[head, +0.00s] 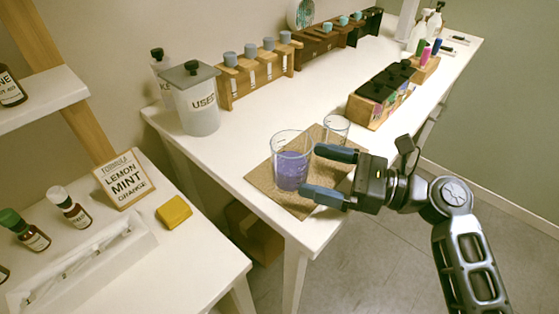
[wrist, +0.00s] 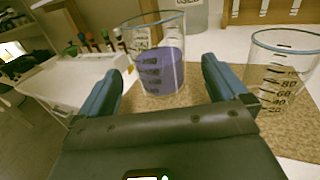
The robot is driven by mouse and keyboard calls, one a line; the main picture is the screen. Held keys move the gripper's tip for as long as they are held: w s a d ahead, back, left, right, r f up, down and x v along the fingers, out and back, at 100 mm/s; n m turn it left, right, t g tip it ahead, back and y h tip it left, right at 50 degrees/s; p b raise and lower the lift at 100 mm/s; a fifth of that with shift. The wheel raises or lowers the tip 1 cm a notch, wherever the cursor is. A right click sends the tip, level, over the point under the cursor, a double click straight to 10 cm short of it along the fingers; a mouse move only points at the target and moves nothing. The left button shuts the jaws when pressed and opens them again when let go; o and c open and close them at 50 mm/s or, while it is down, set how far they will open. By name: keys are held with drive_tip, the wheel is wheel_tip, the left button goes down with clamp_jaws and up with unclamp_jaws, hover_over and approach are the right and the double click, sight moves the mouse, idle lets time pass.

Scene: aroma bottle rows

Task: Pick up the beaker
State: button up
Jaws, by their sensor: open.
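A glass beaker (head: 291,162) with purple liquid stands upright on a brown mat (head: 263,178) near the front of the white table. My gripper (head: 327,173) is open, its blue fingers pointing left toward this beaker. In the wrist view the purple-filled beaker (wrist: 158,65) stands ahead, between the directions of the two fingers (wrist: 160,85), and looks a little beyond their tips. A second, smaller beaker (head: 336,129) looks empty and stands behind on the mat; it shows at the right in the wrist view (wrist: 280,80), outside the right finger.
A white jar marked USED (head: 198,100) and a wooden rack of grey-capped bottles (head: 258,78) stand at the back. A wooden box with black lids (head: 377,97) is right of the mat. A side table with a yellow sponge (head: 174,212) is at left.

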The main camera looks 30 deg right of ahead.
sight(281, 160)
drive_tip(key=shift+p+x, duration=0.45)
drive_tip(key=shift+x, duration=3.4)
drive_tip(key=shift+s+a, duration=0.1)
drive_tip(key=c, duration=1.2)
drive_tip(key=shift+r, duration=0.15)
drive_tip(key=shift+c, duration=0.2)
